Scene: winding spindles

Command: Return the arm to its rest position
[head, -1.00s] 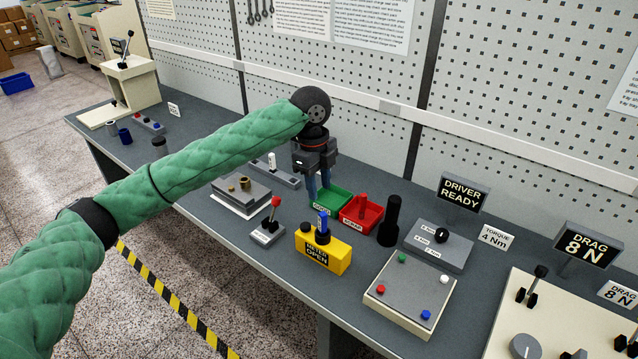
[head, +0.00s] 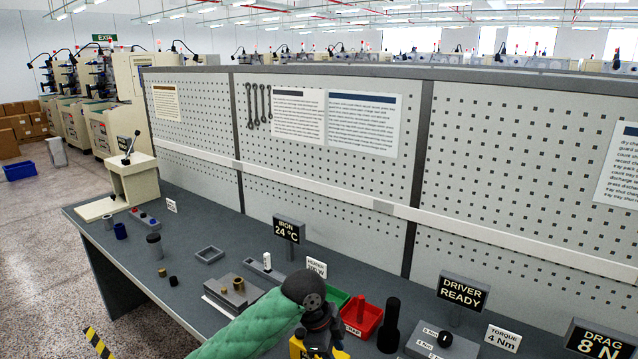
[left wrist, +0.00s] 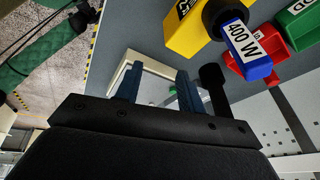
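My left arm (head: 245,330) in its green sleeve reaches in from the bottom of the head view. My left gripper (head: 322,345) is low in that view, in front of the yellow box (head: 297,348), and partly cut off by the bottom edge. In the left wrist view the gripper's two blue fingers (left wrist: 160,88) stand apart with nothing held between them. Beyond them are a pale panel (left wrist: 150,62) and a black upright handle (left wrist: 213,88). My right gripper cannot be made out.
The yellow box in the left wrist view (left wrist: 188,28) lies close by, with a blue-ended part labelled 400 W (left wrist: 245,50). A red tray (head: 372,320) and a black driver (head: 390,325) stand near the gripper. A pegboard wall (head: 330,180) closes the bench's back.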

